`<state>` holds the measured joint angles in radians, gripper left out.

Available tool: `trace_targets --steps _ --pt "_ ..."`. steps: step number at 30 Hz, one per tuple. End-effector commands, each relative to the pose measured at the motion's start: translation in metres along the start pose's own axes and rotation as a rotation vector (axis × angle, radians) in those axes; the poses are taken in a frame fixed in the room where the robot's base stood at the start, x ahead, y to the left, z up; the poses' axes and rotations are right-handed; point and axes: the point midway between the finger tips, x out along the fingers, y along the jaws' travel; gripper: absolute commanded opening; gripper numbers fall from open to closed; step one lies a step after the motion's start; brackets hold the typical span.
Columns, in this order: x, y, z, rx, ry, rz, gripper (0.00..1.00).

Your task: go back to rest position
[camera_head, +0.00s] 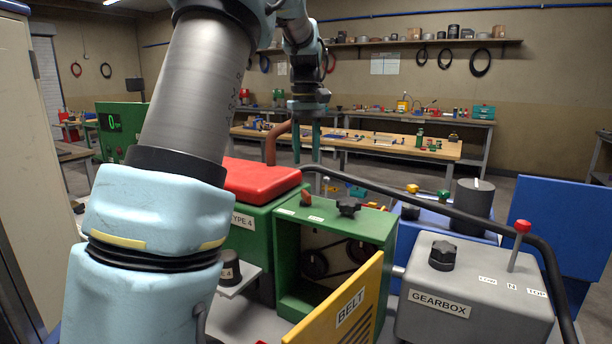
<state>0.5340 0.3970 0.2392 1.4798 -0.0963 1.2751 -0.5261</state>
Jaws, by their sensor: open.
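My gripper (306,142) hangs at the end of my arm in the upper middle of the view. Its two teal fingers point down and stand apart, with nothing visible between them. It appears above and behind the green machine housing (385,232), clear of it in the picture. My arm's large links fill the left side and hide part of what lies behind them.
The green housing has an open yellow BELT door (345,310). A grey GEARBOX box (470,303) with a red-knobbed lever stands at right. A red cover (262,180), a black curved bar (440,208) and a blue panel (565,225) are nearby. Workbenches (400,146) stand behind.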

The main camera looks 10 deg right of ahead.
Motion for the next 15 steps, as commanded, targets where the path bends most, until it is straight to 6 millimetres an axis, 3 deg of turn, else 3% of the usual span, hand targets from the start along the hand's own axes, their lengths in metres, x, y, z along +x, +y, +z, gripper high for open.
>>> trace_targets --steps 6,15 --pt "-0.016 0.000 0.000 -0.001 0.001 0.000 0.45" --pt "-0.016 -0.001 0.000 -0.001 0.000 0.000 0.45"
